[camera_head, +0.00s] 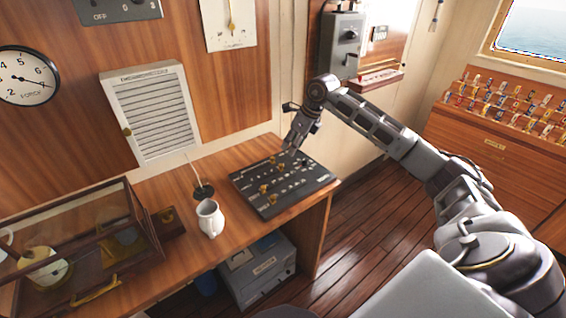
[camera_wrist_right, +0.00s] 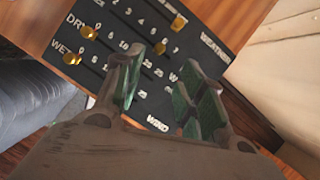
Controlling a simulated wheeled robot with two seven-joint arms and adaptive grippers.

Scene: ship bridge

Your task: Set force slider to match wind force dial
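The round white wind force dial (camera_head: 22,76), marked FORCE, hangs on the wood wall at the far left. Its dark needle seems to point right and slightly down; the exact reading is hard to tell. The black slider panel (camera_head: 262,201) lies on the desk and bears several brass knobs. In the right wrist view the panel (camera_wrist_right: 112,12) shows the labels DRY, WET, WIND and WEATHER. My left gripper is out of view.
A white mug (camera_head: 209,218) and a small dark holder (camera_head: 203,190) stand left of the panel. A glass-sided case (camera_head: 80,245) fills the desk's left end. A louvred white screen (camera_head: 152,110) hangs on the wall behind. A grey box (camera_head: 258,274) sits under the desk.

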